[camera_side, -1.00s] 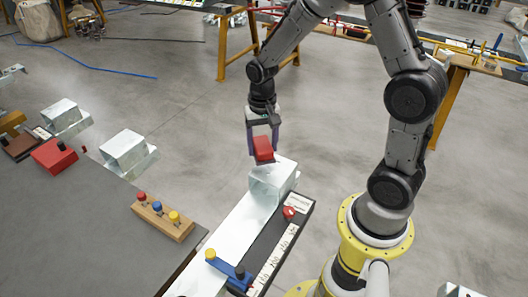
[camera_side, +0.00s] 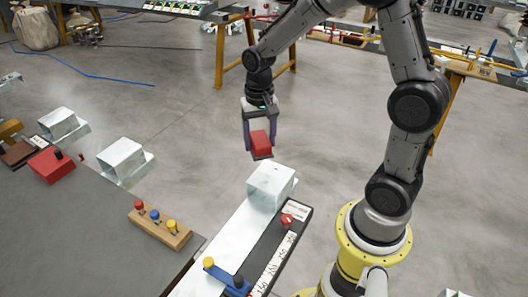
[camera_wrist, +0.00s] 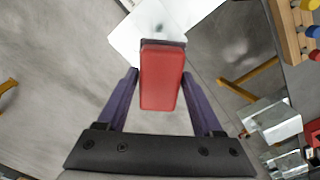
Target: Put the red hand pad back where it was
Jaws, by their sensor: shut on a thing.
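The red hand pad (camera_side: 261,143) is a small red block with a dark underside. My gripper (camera_side: 260,146) is shut on it, one purple finger on each side. The pad hangs in the air just beyond and above the white metal block (camera_side: 271,186) at the far end of the pale rail, apart from it. In the wrist view the red pad (camera_wrist: 161,78) sits between the purple fingers (camera_wrist: 161,95), with the white block (camera_wrist: 125,38) partly hidden behind it.
A wooden holder with red, blue and yellow knobs (camera_side: 160,228) stands on the dark table (camera_side: 80,245). A scale strip with a red button (camera_side: 287,219) and a blue clamp (camera_side: 226,276) lie along the rail. A red box (camera_side: 51,165) and white metal brackets (camera_side: 122,158) are at left.

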